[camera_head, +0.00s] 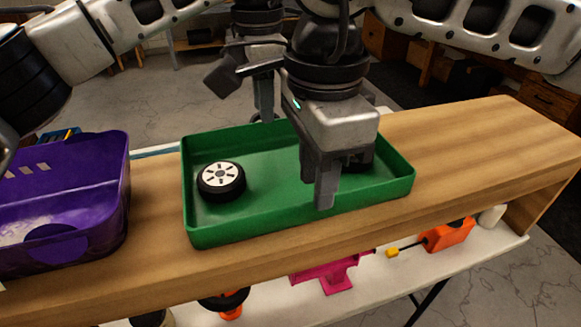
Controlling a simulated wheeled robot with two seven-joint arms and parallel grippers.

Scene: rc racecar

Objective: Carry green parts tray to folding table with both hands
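The green parts tray (233,232) sits on a wooden bench top. A black wheel with a pale hub (221,180) lies in its left part. My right gripper (318,190) hangs over the tray's right half, with a finger down in front of the tray's interior. Another dark object shows partly behind it, too hidden to name. My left gripper (262,115) is behind, at the tray's far wall, partly covered by the right one. Finger gaps are unclear on both. A white surface with a dark slanted leg (476,262), possibly the folding table, shows below the bench's front edge.
A purple bin (75,215) stands left of the tray. The wooden bench top (470,140) is clear to the right. Pink (335,275) and orange (450,236) parts lie on the white surface. A pale strip shows behind the tray. Desks stand farther back.

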